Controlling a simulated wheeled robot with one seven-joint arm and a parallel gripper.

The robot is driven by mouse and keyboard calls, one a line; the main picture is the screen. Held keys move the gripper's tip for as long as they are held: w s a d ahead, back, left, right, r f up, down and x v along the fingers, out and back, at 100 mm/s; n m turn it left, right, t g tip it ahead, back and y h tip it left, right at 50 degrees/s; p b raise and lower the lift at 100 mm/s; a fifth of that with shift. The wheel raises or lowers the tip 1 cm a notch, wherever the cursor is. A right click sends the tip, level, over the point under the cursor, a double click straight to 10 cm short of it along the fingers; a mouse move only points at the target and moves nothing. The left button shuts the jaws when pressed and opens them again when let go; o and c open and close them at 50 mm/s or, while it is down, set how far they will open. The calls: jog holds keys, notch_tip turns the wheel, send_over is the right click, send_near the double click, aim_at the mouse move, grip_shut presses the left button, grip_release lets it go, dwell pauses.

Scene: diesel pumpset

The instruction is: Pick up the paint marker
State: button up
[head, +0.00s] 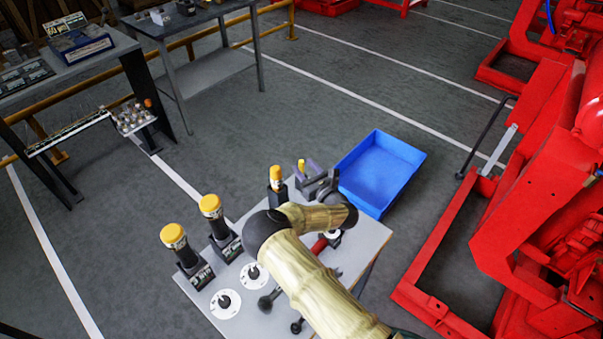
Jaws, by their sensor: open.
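A slim yellow upright piece (301,166), which looks like the paint marker, shows at the far edge of the small grey table (355,248). My gripper (308,171) is right by it, with the jaws open. The wrist hides the marker's lower part, and I cannot tell whether the jaws are around it or beside it. A thicker yellow-orange capped item (276,178) stands upright in a dark holder just left of my gripper.
Two larger yellow-capped cylinders (174,237) (211,207) stand in dark labelled holders at the table's left. White discs with dark knobs (226,303) lie in front. A blue bin (382,170) is beyond the table, red machinery (540,220) at right.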

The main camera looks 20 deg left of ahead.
jog(key=shift+p+x, duration=0.45)
jog(key=shift+x, duration=1.9)
jog(key=shift+c, duration=0.4)
grip_shut()
